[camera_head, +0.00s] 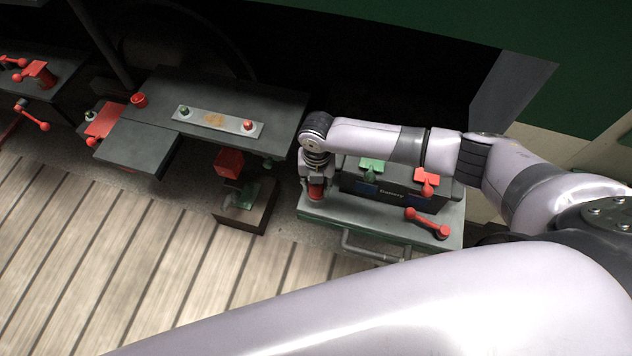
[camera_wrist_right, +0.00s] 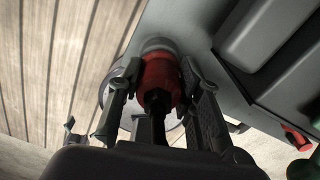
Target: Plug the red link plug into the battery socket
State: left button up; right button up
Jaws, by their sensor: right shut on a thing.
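The red link plug (camera_wrist_right: 160,75) is between the fingers of my right gripper (camera_wrist_right: 160,80) in the wrist view, and the jaws are shut on it. A grey round collar (camera_wrist_right: 157,45) shows at its far end; I cannot tell whether this is part of the plug or the socket. In the head view the plug (camera_head: 316,188) shows as a red patch under my right gripper (camera_head: 315,184), over the left end of the battery tray (camera_head: 345,224). The dark battery (camera_head: 393,192), labelled "Battery", stands right of the gripper. The socket is not clearly visible. My left gripper is out of view.
A green clamp (camera_head: 371,166) and a red clamp (camera_head: 427,180) sit on the battery. Slatted flooring (camera_head: 130,260) is clear in front.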

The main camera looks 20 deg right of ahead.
jog(key=shift+f, duration=0.3)
jog(key=o, duration=1.3)
jog(key=shift+c, duration=0.2)
notch_tip(320, 180, up, 12)
jog(key=shift+w+d, duration=0.1)
jog(key=shift+d, duration=0.05)
